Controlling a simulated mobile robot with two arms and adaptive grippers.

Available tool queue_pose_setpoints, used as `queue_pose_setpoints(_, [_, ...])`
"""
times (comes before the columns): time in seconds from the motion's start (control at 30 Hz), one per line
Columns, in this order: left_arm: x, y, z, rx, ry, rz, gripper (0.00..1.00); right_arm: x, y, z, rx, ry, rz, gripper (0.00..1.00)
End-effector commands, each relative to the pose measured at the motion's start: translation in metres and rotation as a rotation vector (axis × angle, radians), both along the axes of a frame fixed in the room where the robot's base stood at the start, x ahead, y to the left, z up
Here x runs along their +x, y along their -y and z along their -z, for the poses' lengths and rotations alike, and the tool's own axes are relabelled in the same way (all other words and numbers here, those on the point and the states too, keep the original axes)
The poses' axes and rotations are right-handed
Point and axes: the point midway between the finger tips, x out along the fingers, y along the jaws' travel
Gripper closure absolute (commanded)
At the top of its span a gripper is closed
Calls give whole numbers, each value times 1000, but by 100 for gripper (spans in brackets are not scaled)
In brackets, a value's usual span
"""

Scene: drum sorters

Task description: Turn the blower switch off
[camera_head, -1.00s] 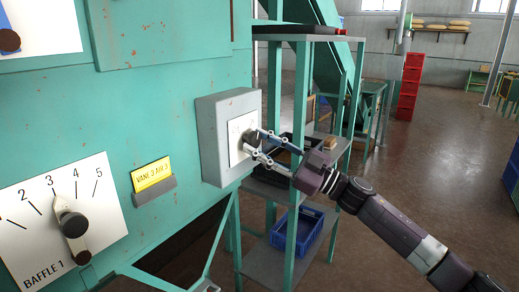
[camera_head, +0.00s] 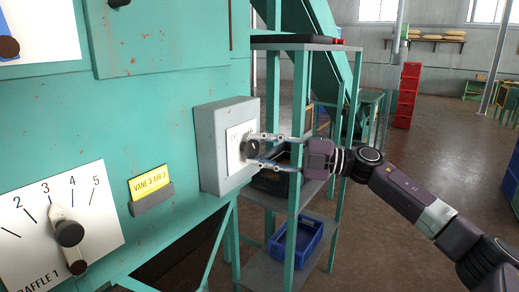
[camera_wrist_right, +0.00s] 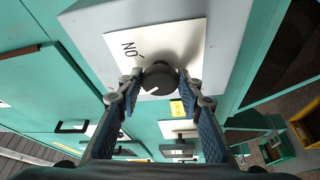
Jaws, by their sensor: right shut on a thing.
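The blower switch is a dark round knob (camera_head: 250,149) on a white plate on the front of a grey box (camera_head: 211,150), fixed to the green machine. In the right wrist view the knob (camera_wrist_right: 158,78) has a white pointer mark directed to the lower left. The plate (camera_wrist_right: 178,38) reads "ON" at the left of the knob; other lettering is hidden. My right gripper (camera_head: 257,149) is shut on the knob, one finger on each side, as the right wrist view also shows (camera_wrist_right: 157,84). My left gripper is not seen.
A baffle dial (camera_head: 95,215) and a yellow vane sign (camera_head: 149,183) are on the machine at left. A green rack (camera_head: 300,130) with a blue crate (camera_head: 302,240) stands close behind my right gripper. Red crates (camera_head: 406,95) stand farther back on open floor.

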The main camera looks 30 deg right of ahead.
Motion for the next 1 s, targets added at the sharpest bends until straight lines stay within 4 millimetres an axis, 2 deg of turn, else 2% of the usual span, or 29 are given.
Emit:
queue_pose_setpoints(0.4, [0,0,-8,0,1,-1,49,0,0,-2,-187,76,0,91])
queue_pose_setpoints(0.97, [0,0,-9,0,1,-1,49,0,0,-1,-217,88,0,90])
queue_pose_setpoints(1.0, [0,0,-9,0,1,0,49,0,0,-1,-217,89,-1,65])
